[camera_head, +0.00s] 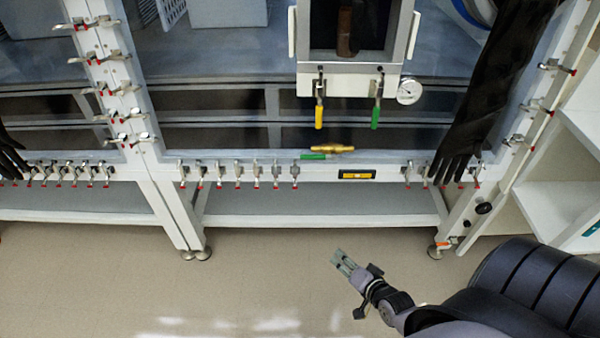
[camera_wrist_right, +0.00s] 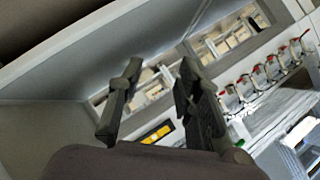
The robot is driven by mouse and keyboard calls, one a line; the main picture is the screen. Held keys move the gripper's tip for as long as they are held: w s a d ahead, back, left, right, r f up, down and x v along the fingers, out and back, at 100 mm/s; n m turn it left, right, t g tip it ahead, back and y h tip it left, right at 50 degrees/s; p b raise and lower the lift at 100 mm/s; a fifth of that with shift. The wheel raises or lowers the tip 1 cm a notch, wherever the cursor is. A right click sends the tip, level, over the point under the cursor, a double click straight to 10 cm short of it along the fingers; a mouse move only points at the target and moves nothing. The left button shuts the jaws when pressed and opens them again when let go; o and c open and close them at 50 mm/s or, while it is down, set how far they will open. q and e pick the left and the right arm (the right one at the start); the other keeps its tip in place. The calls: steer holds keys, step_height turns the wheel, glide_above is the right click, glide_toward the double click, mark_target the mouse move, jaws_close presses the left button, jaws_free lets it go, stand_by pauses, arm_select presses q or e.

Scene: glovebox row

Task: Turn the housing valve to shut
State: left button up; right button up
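Several valve handles show in the head view, and I cannot tell which one is the housing valve. A yellow lever (camera_head: 319,116) and a green lever (camera_head: 376,116) hang down below the white framed box (camera_head: 345,80). A brass valve (camera_head: 333,149) with a green handle (camera_head: 313,156) lies along the frame below them, its handle pointing left. My right gripper (camera_head: 344,262) is in front of and below the glovebox frame, apart from all valves. In the right wrist view its two fingers (camera_wrist_right: 152,98) stand apart with nothing between them. My left gripper is not in view.
Rows of red-tipped toggle clamps (camera_head: 238,172) line the white frame. A black glove (camera_head: 478,110) hangs at the right. A gauge (camera_head: 409,91) sits beside the green lever. A yellow label (camera_head: 357,174) is on the lower rail. The floor (camera_head: 200,285) in front is clear.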

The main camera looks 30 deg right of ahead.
steer(key=w+d+r+m+t+b, duration=0.2)
steer(key=w+r+m+t+b, duration=0.15)
steer(key=r, duration=0.75)
steer(key=m+t+b, duration=0.2)
steer(key=m+t, duration=0.1)
glide_toward(310, 155)
steer(key=w, duration=0.9)
steer(key=shift+w+d+f, duration=0.1)
steer(key=shift+w+d, duration=0.1)
steer(key=shift+w, duration=0.3)
steer(key=c, duration=0.4)
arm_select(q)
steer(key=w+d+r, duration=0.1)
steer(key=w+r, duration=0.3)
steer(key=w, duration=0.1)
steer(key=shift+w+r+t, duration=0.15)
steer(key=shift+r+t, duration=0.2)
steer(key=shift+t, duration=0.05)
arm_select(e)
jaws_close()
